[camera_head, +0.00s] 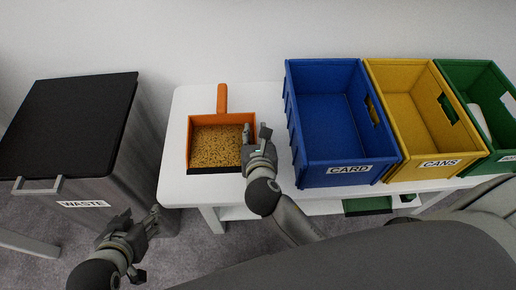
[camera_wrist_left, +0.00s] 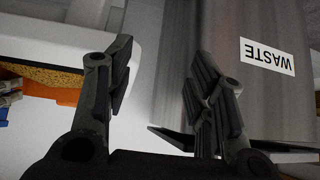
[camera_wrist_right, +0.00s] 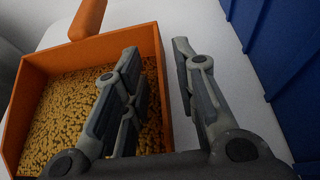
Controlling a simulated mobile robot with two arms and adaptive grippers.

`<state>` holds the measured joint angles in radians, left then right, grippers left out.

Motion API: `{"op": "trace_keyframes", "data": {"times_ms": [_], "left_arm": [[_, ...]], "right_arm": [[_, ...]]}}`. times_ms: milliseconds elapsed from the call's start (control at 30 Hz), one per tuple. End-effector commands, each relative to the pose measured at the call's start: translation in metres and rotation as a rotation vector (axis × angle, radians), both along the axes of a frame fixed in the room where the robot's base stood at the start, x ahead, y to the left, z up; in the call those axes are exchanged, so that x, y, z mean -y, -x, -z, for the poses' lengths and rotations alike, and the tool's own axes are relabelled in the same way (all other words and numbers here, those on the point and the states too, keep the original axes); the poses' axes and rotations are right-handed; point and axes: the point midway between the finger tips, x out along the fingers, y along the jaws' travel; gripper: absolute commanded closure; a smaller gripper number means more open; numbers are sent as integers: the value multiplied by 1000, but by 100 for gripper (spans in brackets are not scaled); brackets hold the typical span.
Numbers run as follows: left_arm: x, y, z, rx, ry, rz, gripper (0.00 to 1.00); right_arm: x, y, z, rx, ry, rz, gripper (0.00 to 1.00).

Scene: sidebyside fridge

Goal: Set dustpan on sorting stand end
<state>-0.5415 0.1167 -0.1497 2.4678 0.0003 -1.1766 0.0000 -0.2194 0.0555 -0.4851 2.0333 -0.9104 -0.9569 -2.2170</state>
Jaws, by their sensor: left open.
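The orange dustpan (camera_head: 190,135) lies at the left end of the white sorting stand (camera_head: 178,180), handle toward the wall, and is full of yellow-brown bits. It also shows in the right wrist view (camera_wrist_right: 95,50). My right gripper (camera_head: 256,136) is at the dustpan's right side. In the right wrist view its open fingers (camera_wrist_right: 158,65) are on either side of the right wall, one over the contents and one outside; contact cannot be told. My left gripper (camera_head: 140,222) is open and empty in front of the stand's left end, below the waste bin's front.
A blue CARD bin (camera_head: 350,170), a yellow CANS bin (camera_head: 430,165) and a green bin (camera_head: 495,162) stand in a row right of the dustpan. A grey waste bin (camera_head: 100,185) with a closed black lid (camera_head: 75,120) stands left, beyond a narrow gap.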

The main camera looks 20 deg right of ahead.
Motion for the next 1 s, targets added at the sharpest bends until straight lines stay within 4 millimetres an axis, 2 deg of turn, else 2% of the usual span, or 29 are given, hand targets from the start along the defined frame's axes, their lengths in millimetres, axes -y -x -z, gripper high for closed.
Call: {"op": "trace_keyframes", "data": {"times_ms": [333,500,700,1000], "left_arm": [[-22,67,24,-331,-70,-27,50],[-28,88,23,-424,-89,-34,50],[-28,88,18,-421,-88,-34,50],[-28,87,18,-420,-88,-34,50]], "right_arm": [[-12,45,-20,-3,0,0,73],[-20,74,-34,-4,-2,-1,73],[-25,95,-41,-2,-1,1,73],[-26,99,-43,-1,-1,1,73]]}}
